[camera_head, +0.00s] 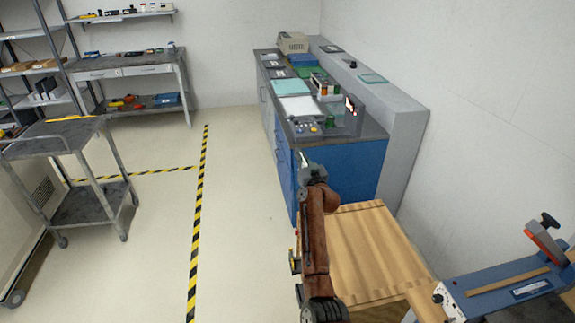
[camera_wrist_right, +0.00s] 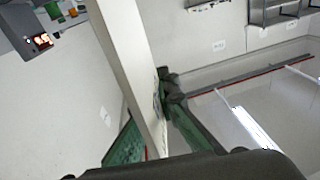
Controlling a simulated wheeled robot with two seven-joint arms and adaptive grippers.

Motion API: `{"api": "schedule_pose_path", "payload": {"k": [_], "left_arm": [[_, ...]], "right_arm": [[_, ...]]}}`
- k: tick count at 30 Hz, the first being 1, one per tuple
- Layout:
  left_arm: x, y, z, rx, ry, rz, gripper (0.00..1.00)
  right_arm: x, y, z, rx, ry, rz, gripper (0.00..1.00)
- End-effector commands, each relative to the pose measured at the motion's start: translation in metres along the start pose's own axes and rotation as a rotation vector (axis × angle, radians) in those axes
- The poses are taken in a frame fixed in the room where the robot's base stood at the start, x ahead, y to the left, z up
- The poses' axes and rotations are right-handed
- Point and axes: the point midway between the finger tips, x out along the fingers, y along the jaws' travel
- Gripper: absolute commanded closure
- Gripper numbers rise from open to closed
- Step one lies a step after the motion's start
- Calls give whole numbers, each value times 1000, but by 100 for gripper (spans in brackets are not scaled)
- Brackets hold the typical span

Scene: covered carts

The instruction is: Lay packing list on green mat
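My right gripper (camera_head: 309,166) is at the end of my brown arm, in front of the blue counter's near left corner. In the right wrist view its green fingers (camera_wrist_right: 160,140) close on a white flat sheet, which I take for the packing list (camera_wrist_right: 128,55); it is seen nearly edge-on, with dark print on its right side. In the head view the sheet is hard to make out at the gripper. A pale green mat (camera_head: 290,87) lies flat on the counter, just behind a white panel. A smaller green piece (camera_head: 372,79) lies on the ledge. My left gripper is out of view.
The blue counter (camera_head: 352,168) holds a control box with buttons (camera_head: 305,127), a lit display (camera_head: 350,106) and a beige machine (camera_head: 292,42). A grey cart (camera_head: 85,205) stands left; the floor between is clear.

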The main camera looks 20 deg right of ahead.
Motion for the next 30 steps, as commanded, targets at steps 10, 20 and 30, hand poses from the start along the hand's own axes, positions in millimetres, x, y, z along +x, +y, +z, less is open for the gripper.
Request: {"api": "schedule_pose_path", "payload": {"k": [10, 20, 30], "left_arm": [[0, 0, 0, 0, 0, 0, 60], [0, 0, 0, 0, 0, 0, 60], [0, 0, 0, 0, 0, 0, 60]], "right_arm": [[17, 16, -40, -8, -3, 15, 100], [18, 11, -37, -8, -2, -13, 100], [19, 15, -30, -12, 0, 14, 100]]}}
